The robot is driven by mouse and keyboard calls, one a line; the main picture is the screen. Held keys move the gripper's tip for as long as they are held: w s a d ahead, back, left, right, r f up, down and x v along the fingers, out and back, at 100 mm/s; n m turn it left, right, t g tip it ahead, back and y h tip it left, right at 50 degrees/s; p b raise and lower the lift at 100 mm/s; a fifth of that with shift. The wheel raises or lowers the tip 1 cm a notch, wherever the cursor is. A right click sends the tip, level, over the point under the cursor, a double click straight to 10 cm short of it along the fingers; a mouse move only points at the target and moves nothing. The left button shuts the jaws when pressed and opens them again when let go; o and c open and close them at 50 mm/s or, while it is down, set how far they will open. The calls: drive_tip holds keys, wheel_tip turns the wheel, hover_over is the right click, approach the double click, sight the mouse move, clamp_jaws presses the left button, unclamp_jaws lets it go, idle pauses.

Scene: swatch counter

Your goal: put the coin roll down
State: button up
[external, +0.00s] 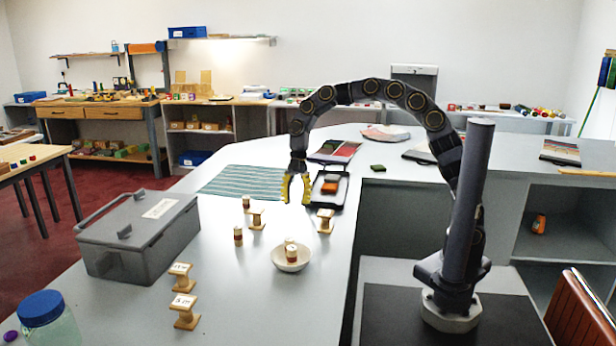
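My gripper (296,201) hangs over the counter with its yellow fingers pointing down and spread apart. I see nothing between them. Small brown rolls with pale bands, which look like coin rolls, are below it. One roll (291,253) is in a white bowl (290,265), below my fingers in the picture. Another roll (238,236) stands upright on the counter left of the bowl. A further roll (246,202) stands behind it, close to a small wooden stand (256,218). Which of them is the task's coin roll, I cannot tell.
More wooden stands (325,221) are on the counter, two with labels (182,276) at the front left. A grey lidded box (138,236), a blue-lidded jar (48,320), a striped mat (243,181) and a black tray (328,188) surround the area. The front middle of the counter is clear.

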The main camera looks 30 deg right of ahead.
drive_tip(key=s+d+r+m+t+h, duration=0.15)
drive_tip(key=s+d+m, duration=0.25)
drive_tip(key=d+m, duration=0.45)
drive_tip(key=s+d+r+m, duration=0.25)
drive_tip(key=d+m, duration=0.35)
drive_tip(key=d, duration=0.5)
drive_tip(key=s+d+f+m+h, duration=0.2)
drive_tip(key=s+d+f+m, duration=0.1)
drive_tip(key=s+d+m, duration=0.8)
drive_tip(key=shift+s+f+m, duration=0.3)
drive_tip(key=shift+f+m, duration=0.1)
drive_tip(key=shift+m, duration=0.35)
drive_tip(key=shift+t, duration=0.25)
